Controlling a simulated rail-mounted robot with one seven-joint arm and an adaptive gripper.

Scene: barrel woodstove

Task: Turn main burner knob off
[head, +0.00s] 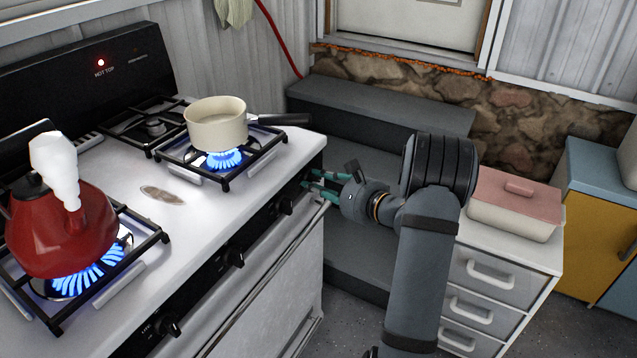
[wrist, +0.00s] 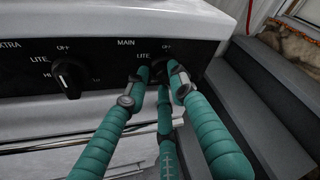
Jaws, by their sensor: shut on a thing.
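The main burner knob (wrist: 158,72) is dark and sits at the right end of the stove's black front panel, by the white word MAIN. My gripper (wrist: 158,74) has teal fingers on both sides of this knob and is shut on it. The fingers hide most of the knob, so I cannot tell where its pointer stands. In the head view my gripper (head: 318,182) reaches the panel's far end from the right.
A steaming red kettle (head: 62,225) stands over a second blue flame. Right of my arm is a white drawer unit (head: 490,270) with a pink-lidded dish (head: 515,205). Grey steps (head: 375,110) lie behind.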

